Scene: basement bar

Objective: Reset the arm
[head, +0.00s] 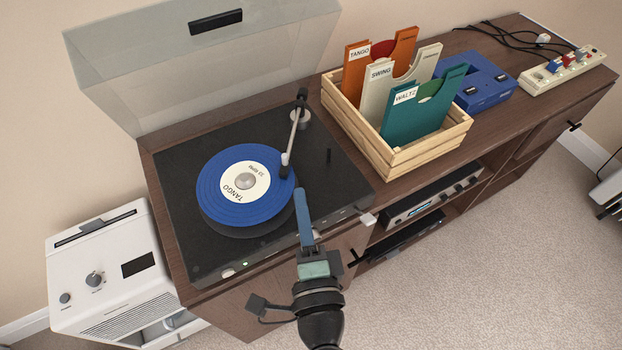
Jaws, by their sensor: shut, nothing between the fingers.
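My gripper (304,220) is at the lower middle of the head view, with its long blue fingers pointing up in the picture. The fingers are shut together with nothing between them. The fingertips show over the right front part of the black turntable (178,172), right of the blue record; I cannot tell how high above the deck they are. The blue record (212,189), with a white label reading TANGO, lies on the platter. The tonearm (294,137) reaches over the record's right edge. The clear lid (200,62) stands open behind.
A wooden crate (398,160) with orange, cream and teal sleeves stands right of the turntable. A blue device (478,82) and a power strip (562,72) are farther right. A white appliance (110,275) stands at left. Carpet (500,260) is open at lower right.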

